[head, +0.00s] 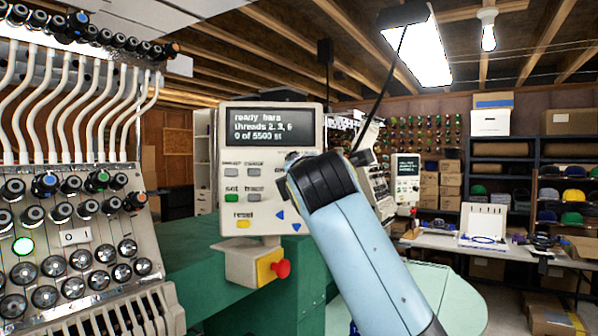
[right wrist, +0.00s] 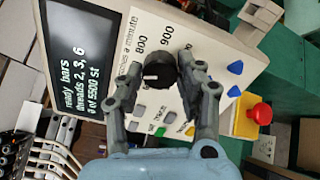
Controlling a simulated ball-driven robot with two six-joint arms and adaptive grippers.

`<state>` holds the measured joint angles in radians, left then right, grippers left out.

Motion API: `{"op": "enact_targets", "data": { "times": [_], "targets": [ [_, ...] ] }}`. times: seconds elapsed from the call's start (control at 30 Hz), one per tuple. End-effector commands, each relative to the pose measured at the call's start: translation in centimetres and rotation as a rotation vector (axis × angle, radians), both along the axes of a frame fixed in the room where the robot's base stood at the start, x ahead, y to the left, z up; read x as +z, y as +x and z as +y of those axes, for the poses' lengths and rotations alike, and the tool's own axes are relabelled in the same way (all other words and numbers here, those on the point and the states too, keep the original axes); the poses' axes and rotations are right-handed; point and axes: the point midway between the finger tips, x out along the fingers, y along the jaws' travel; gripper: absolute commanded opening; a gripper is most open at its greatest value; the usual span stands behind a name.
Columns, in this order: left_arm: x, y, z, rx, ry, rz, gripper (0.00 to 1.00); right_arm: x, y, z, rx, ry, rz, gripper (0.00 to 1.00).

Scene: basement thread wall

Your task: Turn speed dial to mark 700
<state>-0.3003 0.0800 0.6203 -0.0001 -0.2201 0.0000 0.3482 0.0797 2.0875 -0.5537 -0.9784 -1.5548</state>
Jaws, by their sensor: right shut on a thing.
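The speed dial (right wrist: 162,72) is a round black knob with a short white pointer mark on the control panel (head: 228,203). In the right wrist view the numbers 800 and 900 are readable on the panel (right wrist: 200,35) beside it; no 700 is readable. The pointer's exact mark I cannot tell. My right gripper (right wrist: 161,66) is shut on the dial, one finger on each side. In the head view my right arm covers the dial and that side of the panel. My left gripper is not in view.
The panel screen (head: 264,133) reads "ready bars, threads 2, 3, 6, 0 of 5500 st". Coloured buttons (head: 232,197) sit below it. A red stop knob (head: 281,269) on a yellow plate juts out below the panel. Machine heads (head: 75,240) stand left; a table (head: 450,243) stands right.

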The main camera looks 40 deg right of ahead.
Motion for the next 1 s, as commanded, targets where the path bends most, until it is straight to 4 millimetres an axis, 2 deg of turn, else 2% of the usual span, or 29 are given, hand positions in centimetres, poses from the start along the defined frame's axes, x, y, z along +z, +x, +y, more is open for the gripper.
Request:
{"op": "enact_targets", "data": {
  "times": [0.7,0.73,0.9,1.0],
  "targets": [
    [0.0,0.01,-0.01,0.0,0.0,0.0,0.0,-0.31,0.02,0.0,0.0,-0.061,0.04,0.04],
    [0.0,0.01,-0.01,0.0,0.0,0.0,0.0,-0.31,0.02,0.0,0.0,-0.061,0.04,0.4],
    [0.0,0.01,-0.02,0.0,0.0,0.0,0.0,-0.22,0.02,0.0,0.0,-0.062,0.038,0.6],
    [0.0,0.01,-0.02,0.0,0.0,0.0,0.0,-0.17,0.01,0.0,-0.001,-0.063,0.037,0.6]
  ]
}}
